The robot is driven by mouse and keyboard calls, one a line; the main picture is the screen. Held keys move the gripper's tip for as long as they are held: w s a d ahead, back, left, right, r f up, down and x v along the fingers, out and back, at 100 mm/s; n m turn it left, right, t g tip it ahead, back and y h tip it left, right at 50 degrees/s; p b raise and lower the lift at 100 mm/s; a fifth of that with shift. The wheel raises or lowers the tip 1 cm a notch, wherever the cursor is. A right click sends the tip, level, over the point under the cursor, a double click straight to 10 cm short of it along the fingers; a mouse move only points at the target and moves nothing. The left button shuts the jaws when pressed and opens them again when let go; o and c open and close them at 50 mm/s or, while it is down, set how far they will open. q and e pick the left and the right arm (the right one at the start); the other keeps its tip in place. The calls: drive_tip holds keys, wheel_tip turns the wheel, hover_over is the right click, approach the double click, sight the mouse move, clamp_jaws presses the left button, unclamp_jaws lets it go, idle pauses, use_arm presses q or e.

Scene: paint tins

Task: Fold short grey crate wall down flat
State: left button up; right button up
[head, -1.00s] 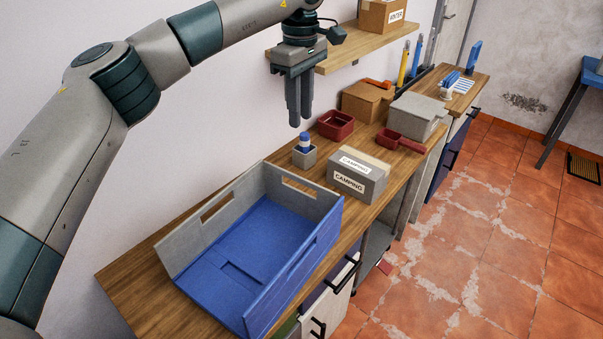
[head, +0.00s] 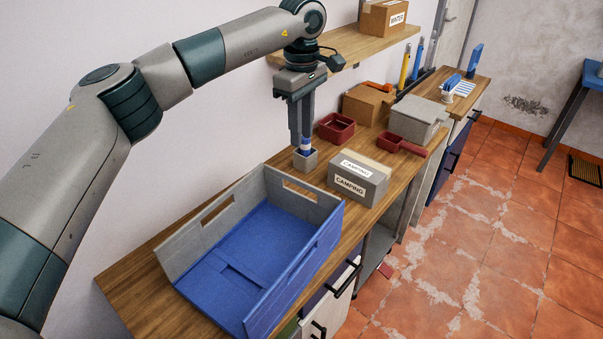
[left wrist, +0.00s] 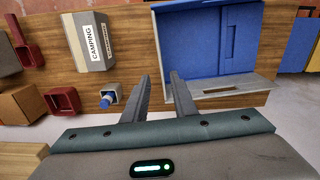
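The crate has a blue floor and a blue long wall (head: 300,280) at the front. Its grey long wall (head: 215,215) stands upright at the back. The short grey wall (head: 305,200), with a handle slot, stands upright at the far end. No wall stands at the near end; a blue panel (head: 215,275) lies flat there. In the left wrist view the short wall (left wrist: 153,45) shows nearly edge-on. My left gripper (head: 301,142) is pointing down beyond the short wall, apart from it. In the left wrist view its fingers (left wrist: 160,80) are apart and empty. My right gripper is out of view.
A small grey pot (head: 306,160) with a blue-topped item stands close to my left fingers. A grey camping box (head: 358,180) stands right of it. Red trays (head: 336,128), a cardboard box (head: 368,103) and a grey box (head: 418,118) stand farther back. A shelf (head: 345,50) is above.

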sight(301, 181)
use_arm(q)
wheel_tip(301, 181, down, 12)
drive_tip(key=p, duration=0.4)
drive_tip(key=shift+f, duration=0.9)
drive_tip(key=shift+c, duration=0.3)
clamp_jaws()
idle(0.4)
